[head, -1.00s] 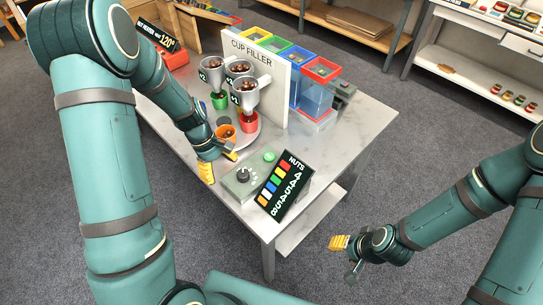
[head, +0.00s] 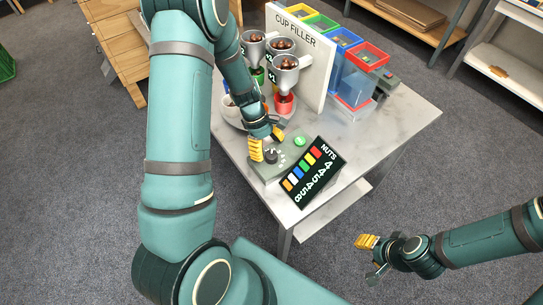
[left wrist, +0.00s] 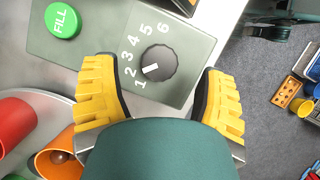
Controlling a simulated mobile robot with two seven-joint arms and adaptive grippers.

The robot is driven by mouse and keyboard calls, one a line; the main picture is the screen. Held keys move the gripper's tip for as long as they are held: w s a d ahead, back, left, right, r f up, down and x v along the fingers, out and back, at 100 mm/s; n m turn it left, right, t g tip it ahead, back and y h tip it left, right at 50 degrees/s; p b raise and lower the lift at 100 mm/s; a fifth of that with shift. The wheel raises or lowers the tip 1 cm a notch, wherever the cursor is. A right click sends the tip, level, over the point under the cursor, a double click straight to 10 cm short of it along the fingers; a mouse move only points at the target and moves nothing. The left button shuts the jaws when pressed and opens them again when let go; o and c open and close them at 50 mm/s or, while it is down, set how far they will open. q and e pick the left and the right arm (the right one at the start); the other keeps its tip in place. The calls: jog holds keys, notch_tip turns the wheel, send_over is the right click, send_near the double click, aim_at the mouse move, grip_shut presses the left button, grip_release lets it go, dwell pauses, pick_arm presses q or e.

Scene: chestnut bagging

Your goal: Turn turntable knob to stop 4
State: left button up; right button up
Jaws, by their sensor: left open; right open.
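The dark turntable knob (head: 270,157) sits on a grey control box (head: 261,174) at the table's near edge. In the left wrist view the knob (left wrist: 157,64) is ringed by numbers 1 to 6, and its white mark points to the lower left, around 1 and 2. My left gripper (head: 266,143) is open at the control box; in the left wrist view its yellow fingertips (left wrist: 160,88) are spread to either side, just below the knob and apart from it. My right gripper (head: 370,254) is open and empty, off the table's front right. The turntable (head: 228,114) is partly hidden by my left arm.
A green FILL button (head: 300,141) and a tilted NUTS sign (head: 312,173) are beside the knob. Nut-filled funnels (head: 285,66) stand over cups before the white CUP FILLER panel (head: 300,50).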

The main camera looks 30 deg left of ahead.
aim_at(271, 154)
pick_arm(q)
jog(key=shift+x, duration=1.6)
jog(key=c, duration=1.2)
